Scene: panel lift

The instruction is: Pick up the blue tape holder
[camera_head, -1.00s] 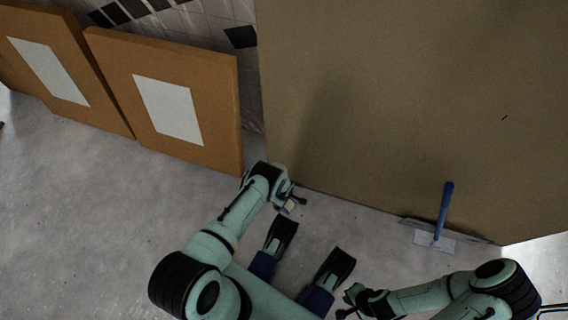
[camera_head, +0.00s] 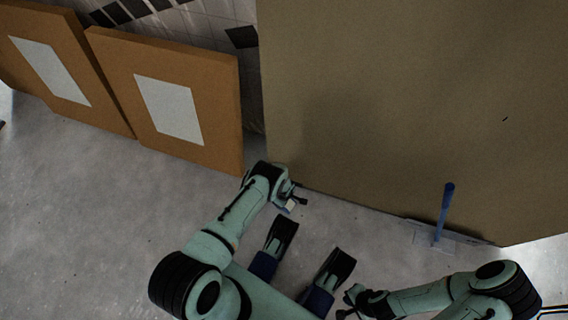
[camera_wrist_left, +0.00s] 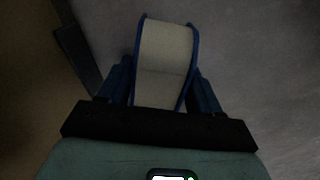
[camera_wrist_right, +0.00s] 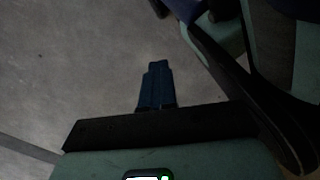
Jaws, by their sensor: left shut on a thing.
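The blue tape holder (camera_wrist_left: 166,62), blue-rimmed with a beige band between its rims, sits between the fingers of my left gripper (camera_wrist_left: 165,85) in the left wrist view. That gripper is shut on it. In the head view my left gripper (camera_head: 296,202) is near the large panel's lower left corner, with a small pale part of the holder (camera_head: 290,205) showing. My right gripper (camera_head: 346,304) is at the lower middle of the head view, away from the holder. Its fingers (camera_wrist_right: 156,75) are together with nothing between them in the right wrist view.
A large brown panel (camera_head: 420,110) stands upright at the right. A blue-handled tool (camera_head: 444,208) with a flat grey base stands at its lower edge. Two orange-brown boards (camera_head: 215,95) with white sheets lean at the left. The grey floor (camera_head: 110,220) is clear at left.

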